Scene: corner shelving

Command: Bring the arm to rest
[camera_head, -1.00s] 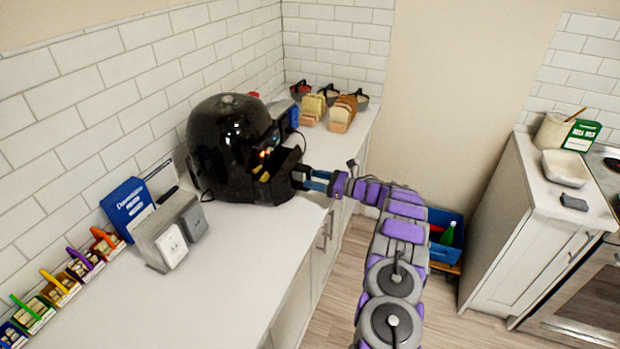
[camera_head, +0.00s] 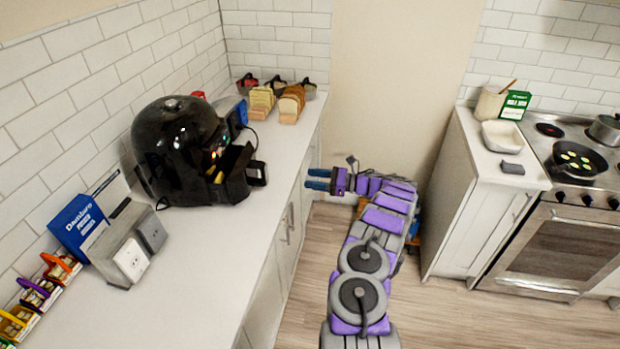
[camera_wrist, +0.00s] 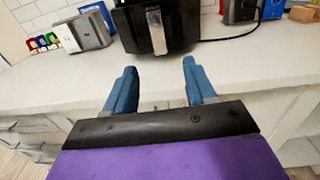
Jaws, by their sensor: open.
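My gripper (camera_head: 318,180) is open and empty, with its blue fingers pointing left toward the counter's edge in the head view. In the wrist view my gripper (camera_wrist: 156,88) shows two blue fingers spread apart with nothing between them. My purple and grey arm reaches forward over the floor, to the right of the counter. A black air fryer (camera_head: 182,150) stands on the counter to the left of my gripper, clear of the fingers. Its drawer (camera_head: 236,178) sticks out at the front. The lower front of the air fryer (camera_wrist: 156,28) also shows in the wrist view.
A white counter (camera_head: 215,235) runs along the left. A stove (camera_head: 565,235) with a frying pan (camera_head: 575,158) stands at right. The floor (camera_head: 300,300) shows open room.

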